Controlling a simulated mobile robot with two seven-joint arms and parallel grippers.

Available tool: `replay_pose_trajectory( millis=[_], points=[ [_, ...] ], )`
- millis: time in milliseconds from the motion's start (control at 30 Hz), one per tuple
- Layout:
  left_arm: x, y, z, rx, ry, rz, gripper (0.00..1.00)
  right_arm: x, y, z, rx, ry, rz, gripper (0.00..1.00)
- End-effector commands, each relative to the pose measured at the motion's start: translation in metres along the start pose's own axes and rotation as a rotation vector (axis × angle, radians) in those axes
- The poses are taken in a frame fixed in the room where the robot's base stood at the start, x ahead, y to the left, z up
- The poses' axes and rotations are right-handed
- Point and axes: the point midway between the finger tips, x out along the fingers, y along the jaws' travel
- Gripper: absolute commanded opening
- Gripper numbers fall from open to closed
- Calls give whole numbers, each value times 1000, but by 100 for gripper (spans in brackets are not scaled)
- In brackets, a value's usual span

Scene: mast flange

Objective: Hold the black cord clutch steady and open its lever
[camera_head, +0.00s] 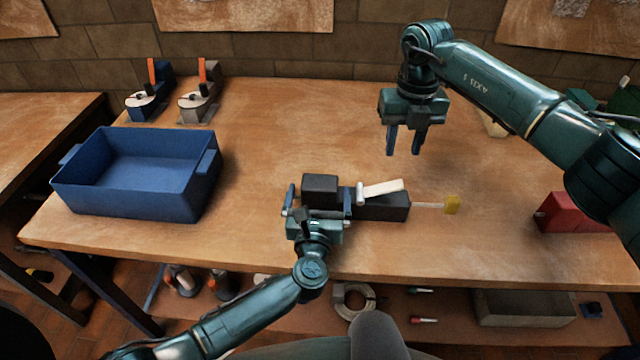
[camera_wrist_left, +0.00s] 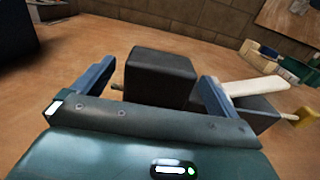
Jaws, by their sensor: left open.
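The black cord clutch (camera_head: 375,208) lies on the table, with a taller block (camera_head: 320,188) at its left end and a cream lever (camera_head: 382,189) on top. The lever lies nearly flat, tilted slightly up to the right. My left gripper (camera_head: 319,202) is open, with its fingers on either side of the tall block. In the left wrist view the block (camera_wrist_left: 160,78) sits between the spread fingers, with a visible gap on the left. The lever (camera_wrist_left: 256,86) shows beyond the right finger. My right gripper (camera_head: 405,140) hangs open and empty above the table, behind the clutch.
A blue bin (camera_head: 140,188) stands at the left. Two clutch-like devices with orange levers (camera_head: 150,92) stand behind it. A red block (camera_head: 572,214) is at the right. The table centre behind the clutch is clear.

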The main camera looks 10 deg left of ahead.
Motion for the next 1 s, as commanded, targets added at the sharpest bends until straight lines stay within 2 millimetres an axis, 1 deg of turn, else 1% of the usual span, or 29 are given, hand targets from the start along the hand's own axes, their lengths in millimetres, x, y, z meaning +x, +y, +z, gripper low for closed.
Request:
replay_pose_trajectory(
  millis=[33, 100, 233, 400, 633, 667, 1000],
  points=[
    [10, 0, 1, 3, -2, 0, 98, 0, 0, 0, 0, 0, 0, 36],
    [20, 0, 1, 3, -2, 0, 98, 0, 0, 0, 0, 0, 0, 36],
    [32, -1, 0, 2, 0, -1, 98, 0, 0, 0, 0, 0, 0, 36],
    [38, 0, 0, 0, 0, -1, 98, 0, 0, 0, 0, 0, 0, 36],
    [38, 0, 0, 0, 0, -1, 98, 0, 0, 0, 0, 0, 0, 36],
    [38, 0, 0, 0, 0, -1, 97, 0, 0, 0, 0, 0, 0, 36],
    [38, 0, 0, 1, 0, -1, 69, 0, 0, 0, 0, 0, 0, 36]
  ],
)
